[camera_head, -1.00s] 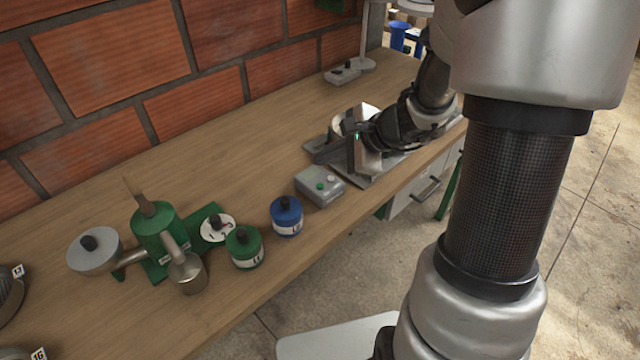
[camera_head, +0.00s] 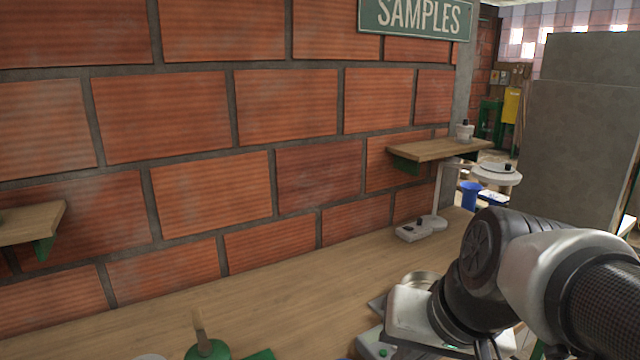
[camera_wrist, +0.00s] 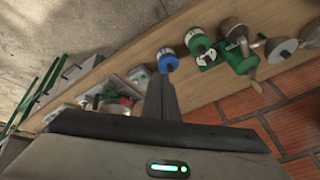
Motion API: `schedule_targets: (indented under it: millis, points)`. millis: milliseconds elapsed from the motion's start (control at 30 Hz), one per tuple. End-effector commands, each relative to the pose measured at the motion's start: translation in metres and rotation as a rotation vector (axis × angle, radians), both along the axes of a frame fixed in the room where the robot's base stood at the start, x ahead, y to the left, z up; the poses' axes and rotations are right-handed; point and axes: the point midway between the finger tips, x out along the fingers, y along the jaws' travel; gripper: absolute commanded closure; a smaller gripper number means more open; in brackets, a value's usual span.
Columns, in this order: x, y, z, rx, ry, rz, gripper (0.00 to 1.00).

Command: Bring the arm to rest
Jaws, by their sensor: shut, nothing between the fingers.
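My arm shows at the lower right of the head view, reaching over the far part of the wooden bench (camera_head: 290,300). In the wrist view my gripper (camera_wrist: 160,78) has its dark fingers together, with nothing held. Its fingers point toward the bench, which is seen tilted from above. The fingertips appear just below the blue jar (camera_wrist: 167,58) in the picture; the distance between them is unclear. In the head view the fingertips cannot be made out.
A wall shelf (camera_head: 440,150) holds a small cup (camera_head: 465,131).

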Motion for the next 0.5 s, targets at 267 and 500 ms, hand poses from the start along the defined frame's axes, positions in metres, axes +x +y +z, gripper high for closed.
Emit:
schedule_targets:
  millis: [267,500]
  points:
    - [-0.024,-0.027,0.044,-0.230,-0.091,0.125,1.00]
    - [-0.024,-0.026,0.098,-0.227,-0.089,0.123,1.00]
